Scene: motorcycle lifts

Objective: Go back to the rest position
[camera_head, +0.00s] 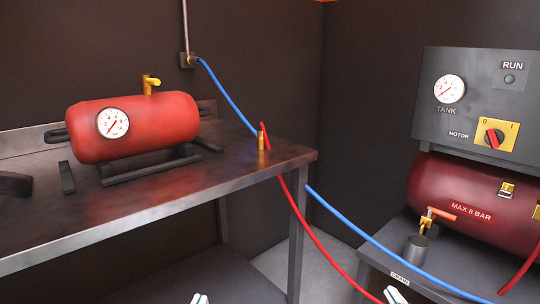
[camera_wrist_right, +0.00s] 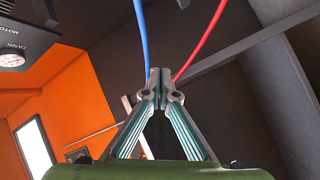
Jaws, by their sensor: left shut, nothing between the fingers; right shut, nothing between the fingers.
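My left gripper (camera_head: 199,299) shows only as a small pale tip at the bottom edge of the head view. It is shut and holds nothing; the rest of it is out of frame. My right gripper (camera_head: 395,295) shows at the bottom edge, right of centre, in front of the lower edge of the compressor stand. In the right wrist view its fingers (camera_wrist_right: 165,75) meet at the tips, shut and empty. Both grippers are low and apart from the bench top.
A red tank with gauge (camera_head: 150,122) stands on the metal bench (camera_head: 200,185). A red hose (camera_head: 318,236) hangs from a brass fitting (camera_head: 261,141) at the bench corner. A blue hose (camera_head: 345,222) runs alongside.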

